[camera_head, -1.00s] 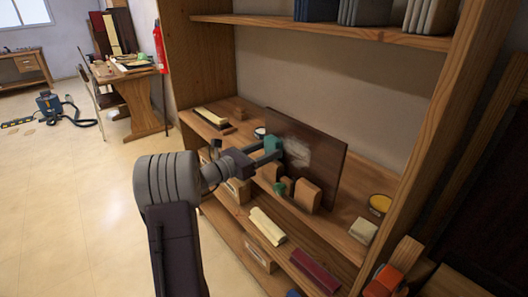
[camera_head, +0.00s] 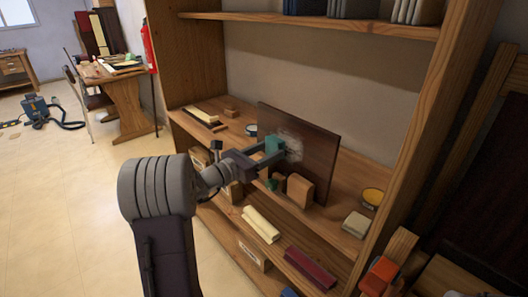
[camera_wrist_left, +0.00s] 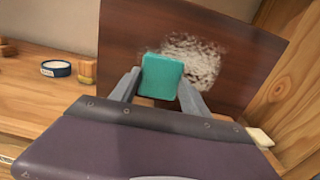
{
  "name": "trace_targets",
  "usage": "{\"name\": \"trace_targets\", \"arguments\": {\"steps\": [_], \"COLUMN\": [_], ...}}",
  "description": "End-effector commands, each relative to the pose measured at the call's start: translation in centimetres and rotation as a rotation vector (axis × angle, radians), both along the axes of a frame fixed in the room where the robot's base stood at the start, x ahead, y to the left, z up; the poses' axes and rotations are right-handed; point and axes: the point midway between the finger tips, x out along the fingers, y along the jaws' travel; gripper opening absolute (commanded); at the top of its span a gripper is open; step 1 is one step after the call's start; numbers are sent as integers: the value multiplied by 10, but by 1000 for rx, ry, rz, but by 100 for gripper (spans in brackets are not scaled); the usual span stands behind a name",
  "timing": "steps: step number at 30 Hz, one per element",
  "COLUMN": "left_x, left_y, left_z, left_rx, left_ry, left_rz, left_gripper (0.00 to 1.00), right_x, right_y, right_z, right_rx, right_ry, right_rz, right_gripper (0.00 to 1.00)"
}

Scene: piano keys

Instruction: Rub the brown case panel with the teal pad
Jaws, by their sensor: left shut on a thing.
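The brown case panel (camera_head: 318,150) stands upright, leaning back on the wooden shelf. A pale, patchy smudge (camera_head: 291,146) marks its face, and the smudge also shows in the left wrist view (camera_wrist_left: 205,60). My left gripper (camera_head: 278,150) is shut on the teal pad (camera_head: 273,147). In the left wrist view the teal pad (camera_wrist_left: 161,76) sits between the two fingers, in front of the panel (camera_wrist_left: 130,35) at the smudge's left edge. I cannot tell whether the pad touches the panel. My right gripper is not in view.
Wooden blocks (camera_head: 300,190) stand in front of the panel's base. A round tin (camera_wrist_left: 56,68) is at the left in the wrist view. An upper shelf (camera_head: 310,24) runs overhead.

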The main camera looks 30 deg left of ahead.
Motion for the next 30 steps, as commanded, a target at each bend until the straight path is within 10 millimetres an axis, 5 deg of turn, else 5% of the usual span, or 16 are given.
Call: {"name": "trace_targets", "arguments": {"steps": [6,30], "left_x": [-7,-21], "left_y": [-22,-59], "left_z": [-2,-1], "left_rx": [1,0], "left_ry": [-2,-1], "left_rz": [-4,-4], "left_gripper": [21,21], "right_x": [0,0], "right_y": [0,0], "right_z": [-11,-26], "right_rx": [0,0], "right_ry": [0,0], "right_rz": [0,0], "right_gripper": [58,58]}}
